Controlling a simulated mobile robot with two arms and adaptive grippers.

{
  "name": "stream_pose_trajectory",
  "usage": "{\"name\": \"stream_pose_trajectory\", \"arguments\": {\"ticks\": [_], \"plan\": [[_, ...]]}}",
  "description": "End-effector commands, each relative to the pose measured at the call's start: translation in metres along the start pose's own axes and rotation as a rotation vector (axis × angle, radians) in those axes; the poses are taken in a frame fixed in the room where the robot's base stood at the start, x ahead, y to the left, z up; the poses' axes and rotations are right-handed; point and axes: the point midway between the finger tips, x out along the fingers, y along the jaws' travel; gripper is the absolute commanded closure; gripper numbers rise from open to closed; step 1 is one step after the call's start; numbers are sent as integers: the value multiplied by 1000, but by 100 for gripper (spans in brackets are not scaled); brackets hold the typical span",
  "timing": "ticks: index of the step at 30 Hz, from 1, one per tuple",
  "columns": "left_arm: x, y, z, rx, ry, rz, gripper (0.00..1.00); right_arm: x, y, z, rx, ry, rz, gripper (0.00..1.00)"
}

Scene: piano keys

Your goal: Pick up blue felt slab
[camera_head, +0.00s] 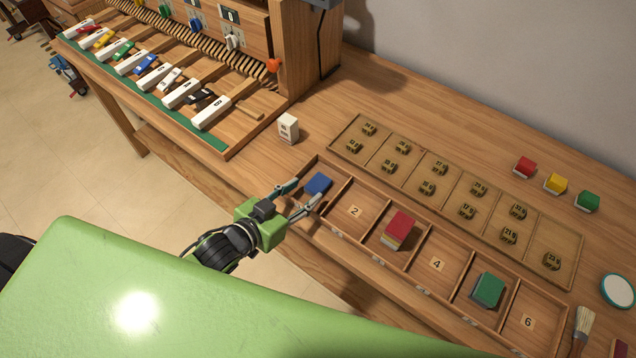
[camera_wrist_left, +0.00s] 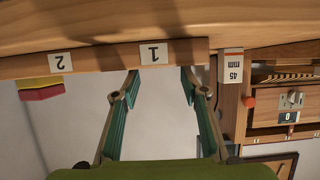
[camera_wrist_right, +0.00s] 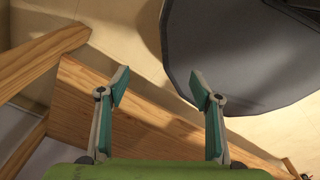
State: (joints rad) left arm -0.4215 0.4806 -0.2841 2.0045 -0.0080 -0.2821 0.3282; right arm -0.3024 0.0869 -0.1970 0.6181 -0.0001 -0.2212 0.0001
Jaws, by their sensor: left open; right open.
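The blue felt slab (camera_head: 319,183) lies in the leftmost compartment of the wooden tray (camera_head: 343,240) in the head view. My left gripper (camera_head: 303,192) is open at the front of that compartment, its fingertips apart to either side of the slab's near side. Whether they touch it cannot be told. In the left wrist view the open fingers (camera_wrist_left: 160,82) face the tray edge labelled 1 (camera_wrist_left: 153,53); the blue slab does not show there. My right gripper (camera_wrist_right: 160,88) is open and empty in the right wrist view, away from the tray.
The tray also holds a red slab stack (camera_head: 400,228) and a green one (camera_head: 488,289). A white block (camera_head: 288,128) stands behind the tray's left end. A board with brass weights (camera_head: 427,187) lies behind. The piano keys (camera_head: 150,77) are at upper left.

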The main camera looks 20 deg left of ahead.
Motion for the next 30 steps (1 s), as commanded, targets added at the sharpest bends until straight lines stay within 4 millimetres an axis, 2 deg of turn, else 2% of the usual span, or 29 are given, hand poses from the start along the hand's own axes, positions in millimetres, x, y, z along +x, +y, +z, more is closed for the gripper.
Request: {"name": "stream_pose_trajectory", "arguments": {"ticks": [4, 12, 22, 24, 25, 30], "plan": [[11, 1, -1, -1, 1, 0, 60, -4, -5, -4, 1, 6, -6, 41], [47, 3, 0, 1, 0, 0, 60, -11, -13, -7, 1, 9, -16, 41], [53, 4, 2, 0, -1, 1, 60, -11, -9, -7, -1, 9, -10, 41], [53, 4, 2, 0, -1, 1, 78, -11, -7, -6, -1, 9, -9, 41], [53, 4, 2, 0, -1, 1, 81, -11, -7, -6, -1, 8, -8, 41], [53, 4, 2, 0, -1, 1, 81, -11, -5, -6, -1, 8, -6, 41]]}}
